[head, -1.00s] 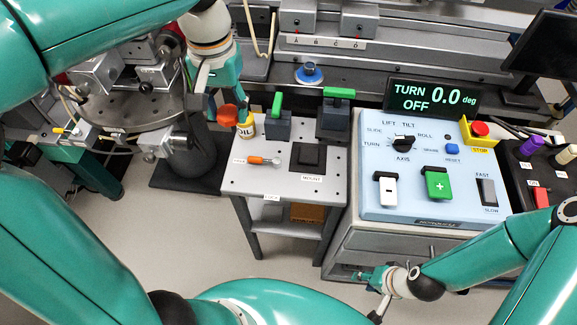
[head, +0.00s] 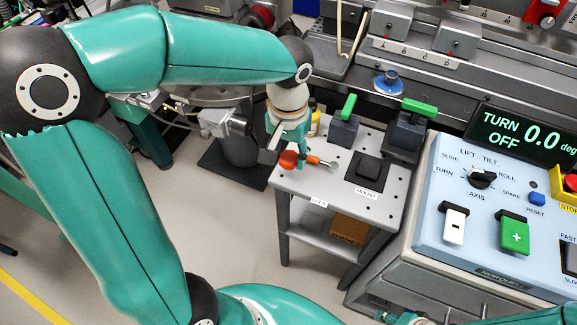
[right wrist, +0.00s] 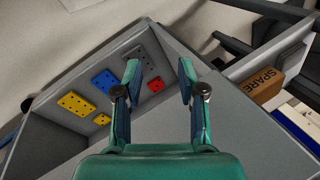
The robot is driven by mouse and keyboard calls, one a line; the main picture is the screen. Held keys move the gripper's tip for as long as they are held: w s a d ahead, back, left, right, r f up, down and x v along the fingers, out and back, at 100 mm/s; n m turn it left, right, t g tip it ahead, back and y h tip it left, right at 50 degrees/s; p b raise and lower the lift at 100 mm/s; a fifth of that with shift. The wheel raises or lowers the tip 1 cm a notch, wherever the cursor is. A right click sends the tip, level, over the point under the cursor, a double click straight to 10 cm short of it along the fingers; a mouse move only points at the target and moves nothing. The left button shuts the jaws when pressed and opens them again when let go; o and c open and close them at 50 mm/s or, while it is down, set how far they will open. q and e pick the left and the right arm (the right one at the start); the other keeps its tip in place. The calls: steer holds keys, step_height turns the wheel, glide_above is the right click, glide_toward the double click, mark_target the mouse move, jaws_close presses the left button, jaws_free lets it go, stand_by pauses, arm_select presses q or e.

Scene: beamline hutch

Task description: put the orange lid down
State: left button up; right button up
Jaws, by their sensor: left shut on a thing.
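My left gripper (head: 287,154) is shut on the orange lid (head: 288,160), over the left part of the small grey table (head: 300,185). Whether the lid touches the tabletop cannot be told. Just right of the lid lies a tool with an orange handle (head: 314,160), partly hidden by the gripper. The yellowish oil bottle (head: 314,120) stands behind the gripper, partly hidden. My right gripper (right wrist: 160,78) is open and empty in the right wrist view, above a grey bin with coloured pieces.
A black square mount (head: 367,168) and two green-handled dark blocks (head: 344,128) (head: 407,130) occupy the table's middle and back. The control panel (head: 470,215) stands to the right. The table's front strip is bare. A brown box (head: 349,229) sits on the shelf below.

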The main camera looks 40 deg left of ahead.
mark_target(289, 158)
arm_select(q)
steer(key=shift+f+b, duration=0.5)
steer(key=shift+f, duration=1.65)
steer(key=shift+f, duration=0.2)
steer(key=o, duration=1.3)
steer(key=shift+r, duration=0.1)
steer(key=shift+r, duration=0.1)
steer(key=shift+r, duration=0.2)
step_height(289, 158, up, 12)
steer(key=p, duration=0.2)
steer(key=shift+f+p, duration=0.15)
steer(key=shift+p, duration=0.25)
